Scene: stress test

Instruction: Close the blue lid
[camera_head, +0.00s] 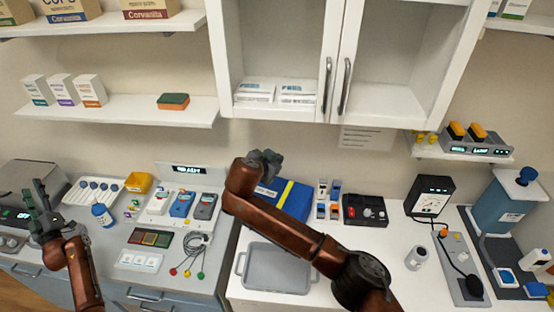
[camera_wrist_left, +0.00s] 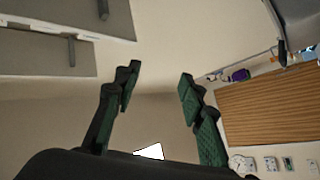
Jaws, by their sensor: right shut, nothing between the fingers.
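A blue box with a yellow stripe (camera_head: 291,196) lies at the back of the counter, partly hidden by my right arm. A tall blue container (camera_head: 497,208) with a darker blue knob (camera_head: 527,176) on top stands at the far right. I cannot tell which part is the blue lid, or whether it is open.
A grey tray (camera_head: 276,287) lies on the front counter below my right arm. The wall cabinet (camera_head: 277,119) and shelves overhang the counter.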

